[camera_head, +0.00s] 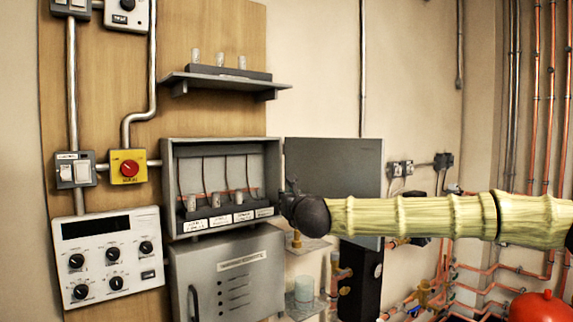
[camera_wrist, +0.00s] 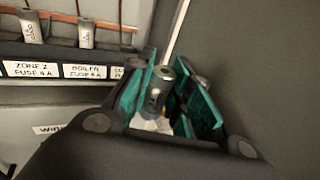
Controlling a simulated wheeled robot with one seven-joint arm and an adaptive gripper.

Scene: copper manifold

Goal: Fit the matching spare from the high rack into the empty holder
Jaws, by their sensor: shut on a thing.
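My gripper (camera_head: 290,200) is at the right edge of the open fuse box. In the wrist view, its teal fingers (camera_wrist: 164,92) are shut on a grey cylindrical fuse (camera_wrist: 156,90), its dark-centred end up; small markings are unreadable. The high rack (camera_head: 228,74) on the shelf bears three pale spares (camera_head: 220,60). In the box, a dark holder row (camera_head: 228,208) carries three visible fuses (camera_head: 215,200). No fuse shows above its rightmost label (camera_head: 265,212). In the wrist view, fuses stand above "ZONE 2 FUSE 4A" (camera_wrist: 30,69) and "BOILER FUSE 4A" (camera_wrist: 85,72); the label beside is mostly hidden.
The box's grey door (camera_head: 335,165) hangs open to the right, behind my gripper. The shelf (camera_head: 225,83) juts out above the box. A closed grey cabinet (camera_head: 228,275) is below. A control panel (camera_head: 108,257) and yellow switch (camera_head: 129,167) are to the left.

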